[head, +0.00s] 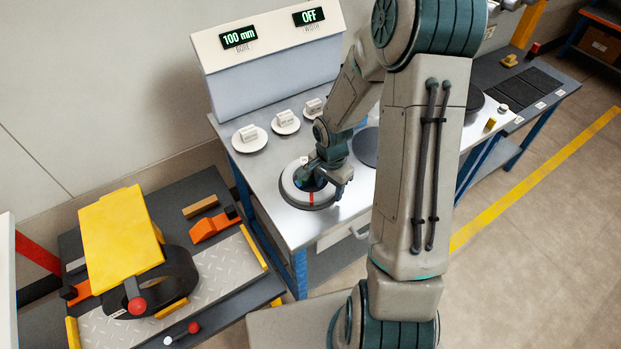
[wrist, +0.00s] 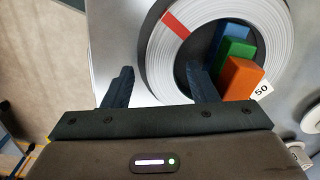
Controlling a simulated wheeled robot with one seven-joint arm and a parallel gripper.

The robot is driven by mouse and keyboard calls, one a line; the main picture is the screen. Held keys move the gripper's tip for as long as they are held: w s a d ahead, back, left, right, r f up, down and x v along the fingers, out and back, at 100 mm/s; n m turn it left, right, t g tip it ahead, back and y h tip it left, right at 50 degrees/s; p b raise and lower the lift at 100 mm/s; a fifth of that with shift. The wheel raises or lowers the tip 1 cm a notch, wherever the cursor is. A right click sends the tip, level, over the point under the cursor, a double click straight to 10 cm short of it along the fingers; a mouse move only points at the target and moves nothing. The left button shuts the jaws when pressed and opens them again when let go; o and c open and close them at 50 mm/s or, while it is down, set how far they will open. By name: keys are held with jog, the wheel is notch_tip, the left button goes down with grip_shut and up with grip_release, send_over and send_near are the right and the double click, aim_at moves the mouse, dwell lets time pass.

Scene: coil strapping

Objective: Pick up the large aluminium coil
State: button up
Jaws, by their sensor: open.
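A pale silver-white coil (head: 291,190) with a red mark lies flat on a dark round pad on the steel table. In the wrist view the coil (wrist: 160,62) is a wide ring, its red mark at the upper left. Blue, green and orange blocks (wrist: 242,77) stand inside its bore, with a "50" tag beside them. My gripper (head: 332,181) is over the coil's right side in the head view. In the wrist view my open gripper (wrist: 158,84) has its left finger outside the ring and its right finger over the bore, with the ring's wall between. Contact cannot be told.
A console (head: 270,62) reading "100 mm" and "OFF" stands at the table's back. Several small white discs (head: 285,122) with labelled blocks sit before it. Another dark round pad (head: 366,147) lies behind my gripper. A lower bench holds a yellow-topped machine (head: 120,240).

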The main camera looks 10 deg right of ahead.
jog(key=shift+f, duration=0.4)
grip_shut()
jog(key=shift+r, duration=0.1)
